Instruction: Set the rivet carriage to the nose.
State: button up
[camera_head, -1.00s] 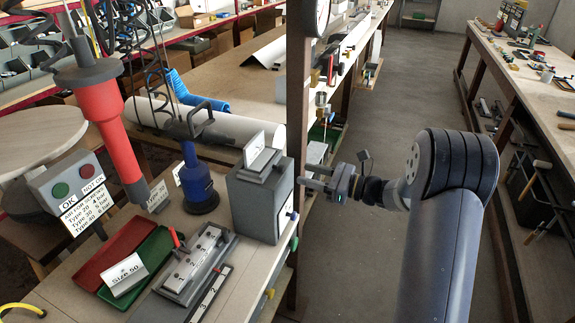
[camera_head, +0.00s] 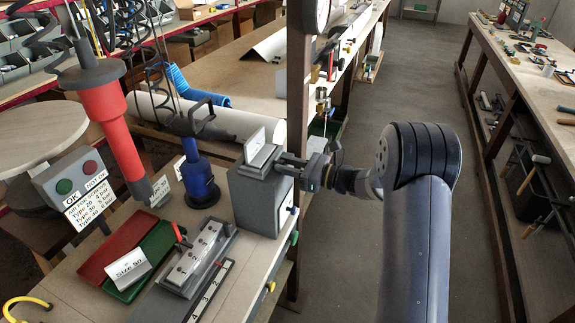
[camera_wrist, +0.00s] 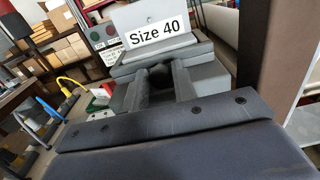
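A grey box (camera_head: 262,195) stands at the bench's right edge with an upright plate (camera_head: 257,150) on top. In the wrist view a plate reading "Size 40" (camera_wrist: 157,33) is straight ahead. My gripper (camera_head: 288,165) reaches the box's upper right side from the right. In the wrist view its fingers (camera_wrist: 163,80) are apart, with a dark gap between them; contact with the box is unclear. A grey fixture with a numbered strip (camera_head: 200,255) and a red lever (camera_head: 180,236) lies left of the box. No part is clearly marked as carriage or nose.
A red tool (camera_head: 108,125) hangs at the left, and a blue tool (camera_head: 199,178) stands behind the fixture. A post (camera_head: 299,90) rises behind the box. The aisle to the right is clear.

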aim_at(268, 160)
grip_shut()
jog(key=b+x, duration=0.2)
jog(key=x, duration=0.3)
jog(key=shift+f, duration=0.1)
jog(key=shift+a+r, duration=0.1)
jog(key=shift+r, duration=0.15)
jog(key=shift+o, duration=1.2)
grip_release()
jog(key=shift+w+a+f, duration=0.1)
jog(key=shift+a, duration=0.1)
jog(key=shift+o, duration=1)
